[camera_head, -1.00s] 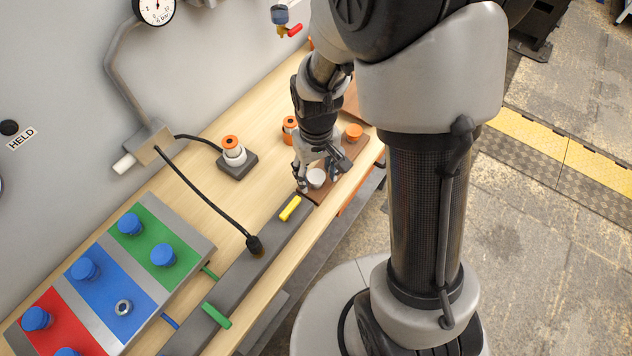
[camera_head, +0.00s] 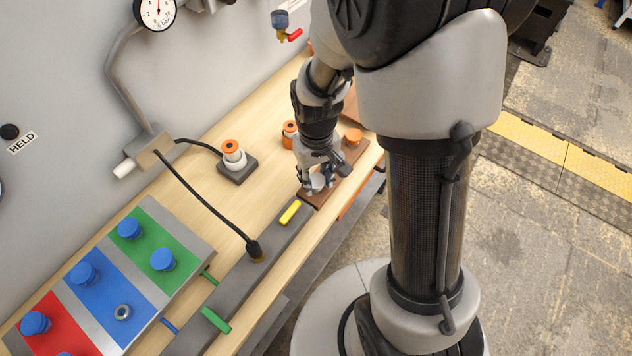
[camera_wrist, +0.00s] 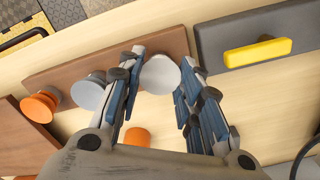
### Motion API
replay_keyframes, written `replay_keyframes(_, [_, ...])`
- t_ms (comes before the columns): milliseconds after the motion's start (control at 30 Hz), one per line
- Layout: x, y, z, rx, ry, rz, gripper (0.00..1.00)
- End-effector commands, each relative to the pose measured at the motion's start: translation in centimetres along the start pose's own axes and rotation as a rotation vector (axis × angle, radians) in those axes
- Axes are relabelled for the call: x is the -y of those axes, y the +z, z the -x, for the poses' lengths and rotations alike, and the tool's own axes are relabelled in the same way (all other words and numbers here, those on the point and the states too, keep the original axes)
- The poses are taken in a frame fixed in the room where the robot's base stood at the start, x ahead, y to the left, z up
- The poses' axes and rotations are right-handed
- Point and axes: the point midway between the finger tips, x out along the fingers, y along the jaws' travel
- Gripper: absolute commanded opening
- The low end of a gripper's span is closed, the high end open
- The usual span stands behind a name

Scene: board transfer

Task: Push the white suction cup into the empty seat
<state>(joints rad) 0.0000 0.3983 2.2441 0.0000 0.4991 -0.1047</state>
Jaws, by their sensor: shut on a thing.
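The white suction cup (camera_head: 315,182) is at the near end of a brown wooden board (camera_head: 334,190). It also shows in the wrist view (camera_wrist: 160,74), between my fingertips. My gripper (camera_head: 318,184) points down and its fingers are shut on the cup from both sides; it also shows in the wrist view (camera_wrist: 163,80). Whether the cup still touches the board is unclear. The empty seat (camera_head: 122,312) is a bare metal ring on the blue strip of the striped panel at the lower left, well away from my gripper.
Blue cups (camera_head: 130,228) stand on the striped panel. A grey bar (camera_head: 274,232) with yellow and green handles lies between. A grey cup (camera_wrist: 90,92) and an orange cup (camera_wrist: 40,105) share the brown board. A black hose (camera_head: 200,198) arches over the table.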

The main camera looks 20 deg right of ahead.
Motion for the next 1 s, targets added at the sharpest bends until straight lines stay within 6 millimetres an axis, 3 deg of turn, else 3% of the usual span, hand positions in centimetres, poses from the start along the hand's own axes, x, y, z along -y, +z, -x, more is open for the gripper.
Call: replay_keyframes(1000, [0.0,0.0,2.4,0.0,0.0,0.0,0.09])
